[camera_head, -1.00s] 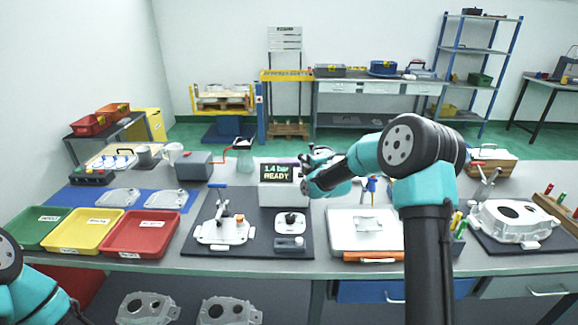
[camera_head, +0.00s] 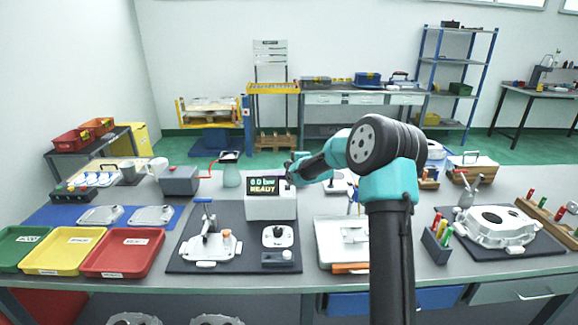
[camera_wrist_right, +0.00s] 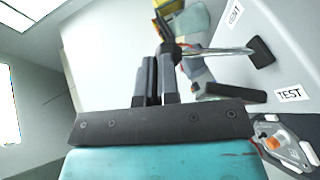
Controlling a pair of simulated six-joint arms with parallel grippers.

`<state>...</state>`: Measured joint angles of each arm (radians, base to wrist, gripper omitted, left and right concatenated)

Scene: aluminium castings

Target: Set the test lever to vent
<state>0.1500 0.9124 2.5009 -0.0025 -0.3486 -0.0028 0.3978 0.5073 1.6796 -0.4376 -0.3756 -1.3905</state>
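The test unit (camera_head: 272,206) is a white box with a dark display (camera_head: 264,186); it reads READY under a blurred pressure figure. In the right wrist view, the test lever (camera_wrist_right: 218,51) is a metal rod. It runs from a black mount between the VENT label (camera_wrist_right: 233,13) and the TEST label (camera_wrist_right: 290,93) to a dark end at my fingertips. My right gripper (camera_wrist_right: 160,62) has its fingers close together with only a narrow gap; contact with the lever is unclear. In the head view this gripper (camera_head: 290,172) is at the unit's upper right. My left gripper is out of view.
A dark mat (camera_head: 225,262) with a casting fixture (camera_head: 208,243) lies before the unit. Green, yellow and red trays (camera_head: 123,254) stand at left. A pale flat case (camera_head: 342,238) and another casting (camera_head: 495,225) are at right. My right arm crosses the bench.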

